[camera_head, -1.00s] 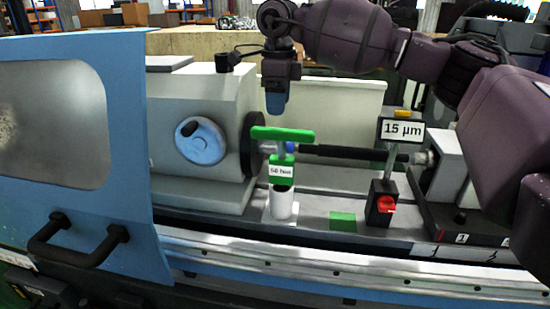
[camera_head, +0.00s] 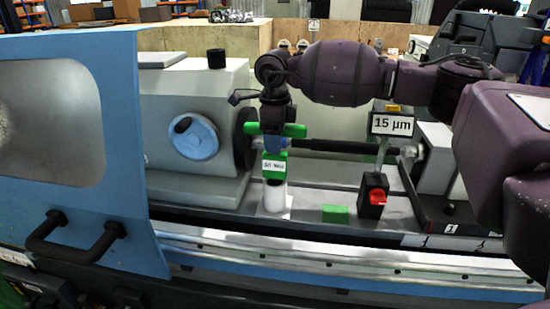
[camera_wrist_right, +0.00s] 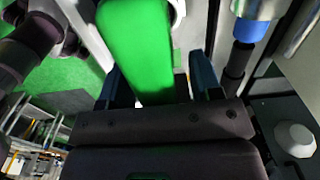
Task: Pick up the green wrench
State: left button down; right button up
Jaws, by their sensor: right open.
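The green wrench (camera_head: 294,130) has a T shape, with a level bar on top and a labelled green block (camera_head: 274,166) below it. It stands upright in a white cylindrical holder (camera_head: 275,197) on the machine bed. My right gripper (camera_head: 275,145) points down at the bar and hides its middle. In the right wrist view the wrench's green bar (camera_wrist_right: 140,45) runs between the two blue fingers of the gripper (camera_wrist_right: 158,80). The fingers are open, and contact cannot be told. My left gripper is not in view.
A blue door (camera_head: 120,150) with a black handle stands at the left. The grinder's headstock with a blue dial (camera_head: 193,136) is behind the holder. A "15 µm" display (camera_head: 392,124) on a red-knobbed base and a green block (camera_head: 335,214) stand to the right.

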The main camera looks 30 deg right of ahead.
jog(key=shift+c, duration=0.3)
grip_shut()
